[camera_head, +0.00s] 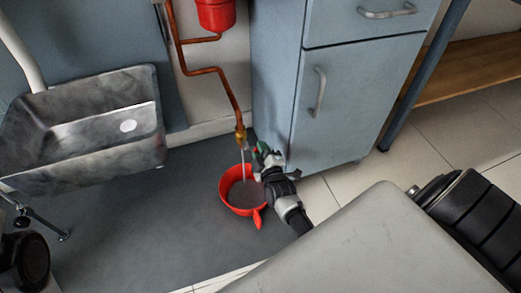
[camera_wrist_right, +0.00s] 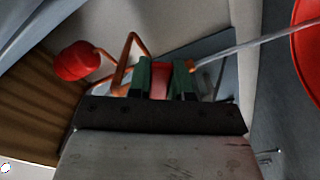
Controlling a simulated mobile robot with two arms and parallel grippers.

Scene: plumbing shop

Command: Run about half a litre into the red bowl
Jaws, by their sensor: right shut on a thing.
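The red bowl (camera_head: 228,204) stands upright on the dark floor mat below the brass tap (camera_head: 240,134), its handle toward me. A thin stream of water (camera_head: 243,163) runs from the tap into the bowl, where a grey water surface shows; its depth is hard to judge. My right gripper (camera_head: 262,152) is beside the tap. In the right wrist view its green fingers (camera_wrist_right: 163,80) are shut on a red piece (camera_wrist_right: 160,82), apparently the tap's handle. The stream (camera_wrist_right: 240,47) runs toward the bowl (camera_wrist_right: 310,55) there. My left gripper is not in view.
A copper pipe (camera_head: 204,70) leads from a red vessel (camera_head: 215,14) down to the tap. A metal sink (camera_head: 82,165) is at the left. A blue-grey cabinet (camera_head: 350,100) stands close behind my right gripper. The mat (camera_head: 140,235) left of the bowl is clear.

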